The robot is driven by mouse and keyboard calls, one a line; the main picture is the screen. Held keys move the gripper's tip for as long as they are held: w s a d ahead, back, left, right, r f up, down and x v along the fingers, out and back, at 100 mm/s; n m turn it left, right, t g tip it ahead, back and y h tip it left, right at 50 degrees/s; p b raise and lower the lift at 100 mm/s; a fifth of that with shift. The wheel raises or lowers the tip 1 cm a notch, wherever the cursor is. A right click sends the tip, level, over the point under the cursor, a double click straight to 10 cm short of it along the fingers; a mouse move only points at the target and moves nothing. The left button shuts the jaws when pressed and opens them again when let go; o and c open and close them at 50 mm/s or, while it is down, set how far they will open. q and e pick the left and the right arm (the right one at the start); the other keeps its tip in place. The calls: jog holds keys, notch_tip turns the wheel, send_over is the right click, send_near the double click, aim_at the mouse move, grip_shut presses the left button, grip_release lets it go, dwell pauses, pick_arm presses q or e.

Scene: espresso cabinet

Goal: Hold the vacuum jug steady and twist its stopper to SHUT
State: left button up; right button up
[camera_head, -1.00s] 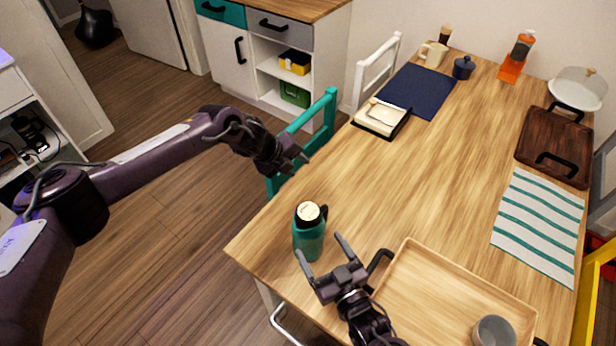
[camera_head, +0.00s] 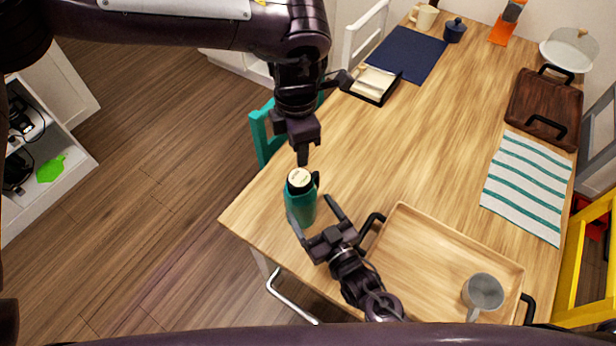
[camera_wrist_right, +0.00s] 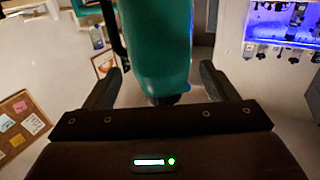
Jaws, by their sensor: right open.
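The teal vacuum jug (camera_head: 301,208) stands upright near the table's left front corner. Its dark collar and cream-topped stopper (camera_head: 299,178) face up. My right gripper (camera_head: 311,208) is open, low at the jug's side, with a finger on either side of the body. In the right wrist view the jug (camera_wrist_right: 158,45) stands between the spread fingers (camera_wrist_right: 160,75), with gaps on both sides. My left gripper (camera_head: 302,155) points down just above the stopper, seemingly apart from it. Its finger opening is seen edge-on and cannot be judged. Marks on the stopper are too small to read.
A wooden tray (camera_head: 403,262) with a grey mug (camera_head: 483,292) lies right of my right gripper. A striped cloth (camera_head: 527,187), dark board (camera_head: 543,105) and navy mat (camera_head: 407,54) lie farther back. A teal chair (camera_head: 262,135) stands at the left edge. The table's middle is clear.

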aim_at(299, 192)
jog(key=x, duration=0.6)
jog(key=shift+w+a, duration=0.2)
jog(key=shift+w, duration=0.2)
jog(key=shift+c, duration=0.3)
